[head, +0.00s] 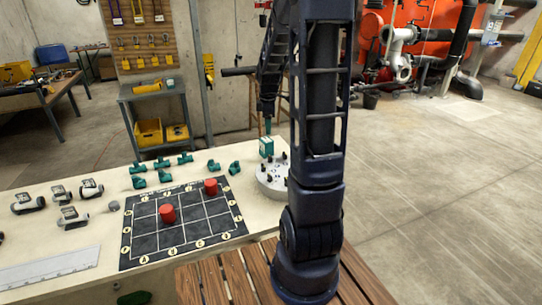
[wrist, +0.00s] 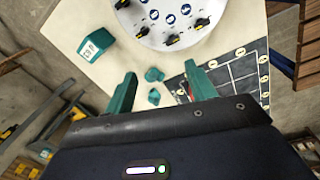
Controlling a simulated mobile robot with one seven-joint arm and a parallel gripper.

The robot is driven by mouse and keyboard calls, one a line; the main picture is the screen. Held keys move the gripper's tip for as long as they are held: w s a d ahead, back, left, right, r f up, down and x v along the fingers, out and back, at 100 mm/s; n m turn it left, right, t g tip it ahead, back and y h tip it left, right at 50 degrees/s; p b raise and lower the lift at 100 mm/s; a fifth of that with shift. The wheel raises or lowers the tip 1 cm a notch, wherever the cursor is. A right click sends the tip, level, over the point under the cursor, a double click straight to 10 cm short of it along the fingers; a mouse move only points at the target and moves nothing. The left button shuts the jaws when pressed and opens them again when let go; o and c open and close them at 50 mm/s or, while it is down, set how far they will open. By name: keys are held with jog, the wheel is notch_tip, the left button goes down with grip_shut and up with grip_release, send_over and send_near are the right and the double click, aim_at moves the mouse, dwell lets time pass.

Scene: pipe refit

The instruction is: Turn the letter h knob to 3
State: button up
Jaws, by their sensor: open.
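A round white dial plate (head: 272,190) stands at the far right end of the table, partly hidden behind my arm in the head view. The plate also shows at the top of the wrist view (wrist: 165,28), cut off by the frame edge. It carries several black knobs, such as one knob (wrist: 172,40) and another knob (wrist: 202,22), with blue round marks beside them. The letters and numbers are too small to read, so I cannot tell which is knob h. My gripper (wrist: 162,86) is open and empty, its teal fingers apart from the plate. In the head view my gripper (head: 268,127) is above the table's far end.
A green labelled box (head: 266,147) stands close to the plate. A dark grid mat (head: 180,240) bears two red cylinders (head: 167,213). Several green pipe fittings (head: 165,177), grey-white fittings (head: 72,217) and a ruler (head: 50,270) lie on the table (head: 110,180).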

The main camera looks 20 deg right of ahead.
aim_at(270, 159)
jog(key=w+d+f+n, duration=0.1)
jog(key=f, duration=0.5)
jog(key=w+d+f+n, duration=0.1)
jog(key=w+f, duration=0.1)
jog(key=f, duration=0.4)
jog(key=w+d+f+n+g, duration=0.1)
jog(key=w+f, duration=0.1)
jog(key=f, duration=0.4)
jog(key=shift+d+f+n, duration=0.25)
jog(key=shift+f+n, duration=0.1)
jog(key=shift+n, duration=0.05)
jog(key=c, duration=1)
jog(key=shift+o, duration=0.2)
